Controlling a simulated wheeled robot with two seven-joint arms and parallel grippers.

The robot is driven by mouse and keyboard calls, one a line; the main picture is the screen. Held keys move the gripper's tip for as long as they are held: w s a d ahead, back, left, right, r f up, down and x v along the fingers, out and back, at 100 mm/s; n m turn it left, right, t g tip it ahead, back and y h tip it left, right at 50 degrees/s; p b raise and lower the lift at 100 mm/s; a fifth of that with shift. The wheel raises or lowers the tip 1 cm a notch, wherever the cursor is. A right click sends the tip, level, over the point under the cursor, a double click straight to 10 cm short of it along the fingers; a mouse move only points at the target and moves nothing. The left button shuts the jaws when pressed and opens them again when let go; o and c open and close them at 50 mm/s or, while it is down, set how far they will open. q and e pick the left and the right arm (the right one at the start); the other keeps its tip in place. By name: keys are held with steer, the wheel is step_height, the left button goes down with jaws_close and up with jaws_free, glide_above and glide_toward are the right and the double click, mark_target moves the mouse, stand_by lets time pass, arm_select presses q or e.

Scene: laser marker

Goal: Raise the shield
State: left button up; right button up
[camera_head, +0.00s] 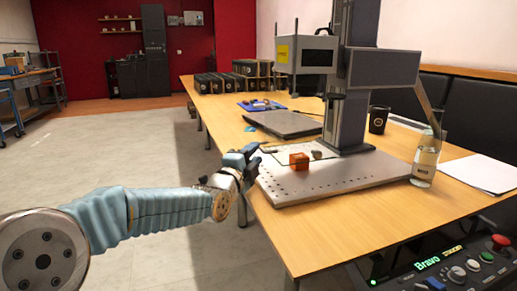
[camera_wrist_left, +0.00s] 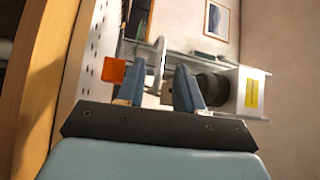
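The laser marker (camera_head: 383,68) stands on a grey perforated base plate (camera_head: 350,178) on the wooden table. Its boxy head, with a yellow label (camera_head: 283,53), is high above the plate and also shows at the right of the left wrist view (camera_wrist_left: 252,93). I cannot clearly make out the shield; a dark round part (camera_wrist_left: 211,88) sits beside the head. My left gripper (camera_head: 254,158) is low at the plate's left edge. Its fingers are apart (camera_wrist_left: 158,90), with a pale curved bar (camera_wrist_left: 158,62) seen beyond the gap; nothing appears gripped. My right gripper is out of view.
An orange block (camera_head: 299,161) lies on the plate beside a small grey piece (camera_head: 317,155). A bottle (camera_head: 425,160) and dark cup (camera_head: 378,119) stand right of the column. A control panel (camera_head: 450,265) is at front right; a closed laptop (camera_head: 284,123) lies behind.

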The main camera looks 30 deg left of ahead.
arm_select(q)
steer(key=shift+w+a+r, duration=0.15)
steer(key=shift+w, duration=1.35)
jaws_close()
